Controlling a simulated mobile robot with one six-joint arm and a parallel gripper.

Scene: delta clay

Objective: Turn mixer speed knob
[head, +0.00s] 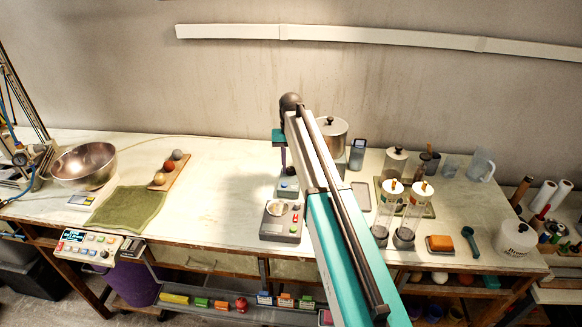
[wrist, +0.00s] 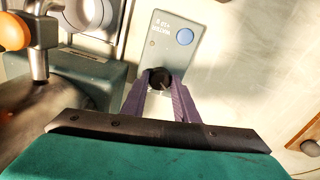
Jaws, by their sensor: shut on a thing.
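The mixer is a small grey box (head: 287,188) with a blue round top part, standing on the bench just behind a scale. The dark round knob (wrist: 160,77) sits at the panel's near end. My gripper (wrist: 161,86) has its purple fingers on either side of the knob, shut on it. In the head view my gripper (head: 284,164) points down at the mixer. The knob cannot be made out there.
A scale with a dish (head: 281,222) stands in front of the mixer. A metal pot (head: 332,132) and a handheld meter (head: 357,152) stand close on the right. Glass cylinders (head: 404,236) stand further right. The bench to the left, towards the wooden ball rack (head: 170,172), is clear.

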